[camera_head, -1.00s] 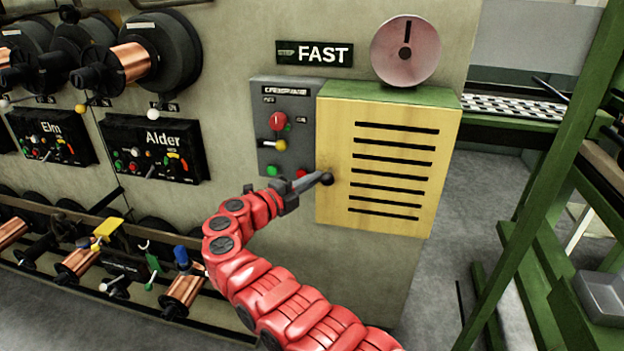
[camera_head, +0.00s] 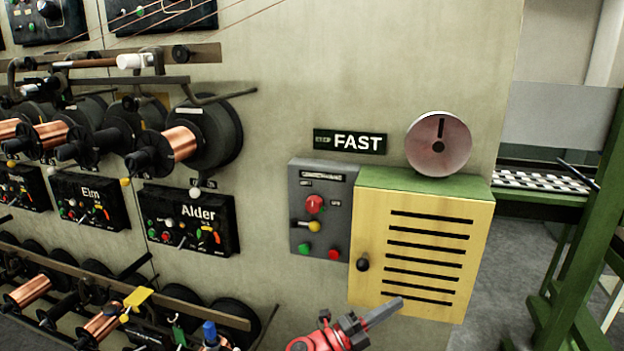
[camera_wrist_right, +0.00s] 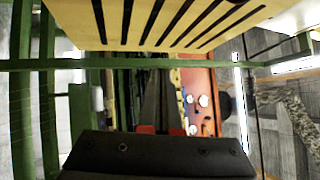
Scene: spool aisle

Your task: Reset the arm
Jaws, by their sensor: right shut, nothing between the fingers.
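My right gripper (camera_head: 383,313) shows at the bottom of the head view, in front of the lower edge of the yellow slatted cabinet. Its fingers are together and hold nothing. Only the gripper and a short red piece of my right arm (camera_head: 322,338) are in view. In the right wrist view the dark gripper body (camera_wrist_right: 160,155) fills the bottom, with the slatted cabinet above it. My left gripper is not in view.
The yellow cabinet (camera_head: 378,290) with a dark knob (camera_head: 362,264) sits beside a grey button panel (camera_head: 320,225) under a FAST sign (camera_head: 350,141). A round disc (camera_head: 438,145) tops the cabinet. Copper spools (camera_head: 182,143) line the left. A green frame (camera_head: 580,220) stands right.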

